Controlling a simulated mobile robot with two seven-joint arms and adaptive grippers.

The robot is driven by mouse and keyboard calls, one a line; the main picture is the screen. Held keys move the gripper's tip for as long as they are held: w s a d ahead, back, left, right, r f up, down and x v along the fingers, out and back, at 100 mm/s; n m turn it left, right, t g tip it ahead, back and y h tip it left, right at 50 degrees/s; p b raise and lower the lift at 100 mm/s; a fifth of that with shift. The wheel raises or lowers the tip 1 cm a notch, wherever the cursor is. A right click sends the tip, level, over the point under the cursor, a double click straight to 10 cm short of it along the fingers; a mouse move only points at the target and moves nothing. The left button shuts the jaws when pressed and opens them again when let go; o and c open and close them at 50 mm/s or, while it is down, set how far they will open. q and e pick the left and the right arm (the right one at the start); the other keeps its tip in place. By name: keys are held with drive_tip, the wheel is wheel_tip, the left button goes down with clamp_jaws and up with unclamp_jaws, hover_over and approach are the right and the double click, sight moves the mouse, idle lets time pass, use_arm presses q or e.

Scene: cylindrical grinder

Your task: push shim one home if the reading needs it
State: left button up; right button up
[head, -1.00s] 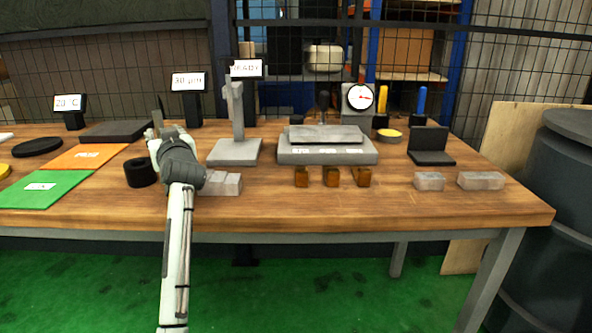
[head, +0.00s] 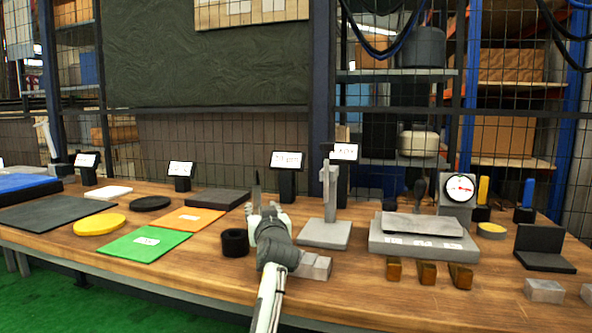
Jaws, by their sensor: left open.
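Three small amber-brown blocks stand in a row at the front of the grey block fixture (head: 424,248): left (head: 393,269), middle (head: 427,273) and right (head: 461,276). They may be the shims; I cannot tell which is shim one. The fixture bears small white labels too small to read. A round dial with a red needle (head: 459,188) stands behind it. A display (head: 286,160) seems to read 30 µm; another sign (head: 344,152) stands beside it. My left gripper (head: 263,205) is open, left of the grey stand, apart from the brown blocks. My right gripper is not in view.
The grey stand (head: 324,234) rises between gripper and fixture. Green (head: 143,244) and orange (head: 187,220) mats lie left. A black angle plate (head: 543,248) stands right.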

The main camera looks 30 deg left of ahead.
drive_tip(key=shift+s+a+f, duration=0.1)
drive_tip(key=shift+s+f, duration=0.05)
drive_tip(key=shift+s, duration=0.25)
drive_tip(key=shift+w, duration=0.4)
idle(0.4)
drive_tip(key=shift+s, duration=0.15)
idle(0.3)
